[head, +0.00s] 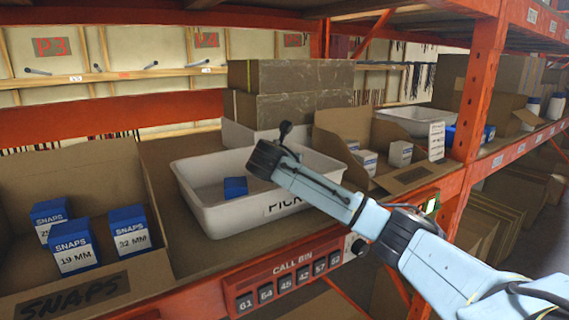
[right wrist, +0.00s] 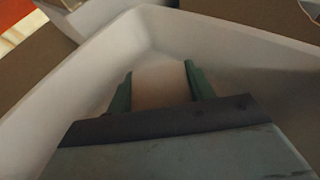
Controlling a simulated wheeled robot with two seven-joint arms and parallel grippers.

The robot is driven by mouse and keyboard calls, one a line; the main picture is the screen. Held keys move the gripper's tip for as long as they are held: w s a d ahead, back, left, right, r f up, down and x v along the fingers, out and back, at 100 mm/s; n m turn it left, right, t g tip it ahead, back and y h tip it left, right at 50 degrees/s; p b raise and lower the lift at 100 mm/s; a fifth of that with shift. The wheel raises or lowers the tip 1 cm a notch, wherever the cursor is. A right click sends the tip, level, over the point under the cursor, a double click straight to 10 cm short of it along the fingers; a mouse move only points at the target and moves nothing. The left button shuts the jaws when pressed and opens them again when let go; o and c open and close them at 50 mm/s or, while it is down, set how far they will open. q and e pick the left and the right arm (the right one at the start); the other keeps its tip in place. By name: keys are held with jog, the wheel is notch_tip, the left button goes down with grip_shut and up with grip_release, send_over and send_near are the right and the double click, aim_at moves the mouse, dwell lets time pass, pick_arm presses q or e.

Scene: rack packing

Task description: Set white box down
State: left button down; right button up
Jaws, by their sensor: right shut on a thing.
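My right gripper (head: 264,160) reaches in from the right over the white bin (head: 212,212) with a PICK label. In the right wrist view its two green fingers (right wrist: 158,80) stand apart, with a pale surface (right wrist: 160,88) between them. This is what I take for the held white box; its outline is hard to make out against the pale bin. The fingers point down inside the bin walls. In the head view the fingers and the held box are hidden behind the hand. My left gripper is not in view.
A blue box (head: 235,187) lies in the bin. Left is a cardboard SNAPS carton (head: 40,283) with blue boxes. Right is another carton (head: 340,140) with white boxes (head: 400,153). An orange upright (head: 478,90) stands further right. Brown boxes (head: 290,108) stack behind.

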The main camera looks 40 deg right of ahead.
jog(key=o, duration=1.1)
jog(key=shift+f, duration=0.15)
jog(key=shift+c, duration=0.2)
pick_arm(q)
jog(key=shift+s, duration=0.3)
pick_arm(e)
jog(key=shift+r, duration=0.2)
pick_arm(q)
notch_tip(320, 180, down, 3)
jog(key=b, duration=0.2)
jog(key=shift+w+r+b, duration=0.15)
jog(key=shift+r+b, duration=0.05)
jog(key=shift+b, duration=0.1)
pick_arm(e)
jog(key=v, duration=1.2)
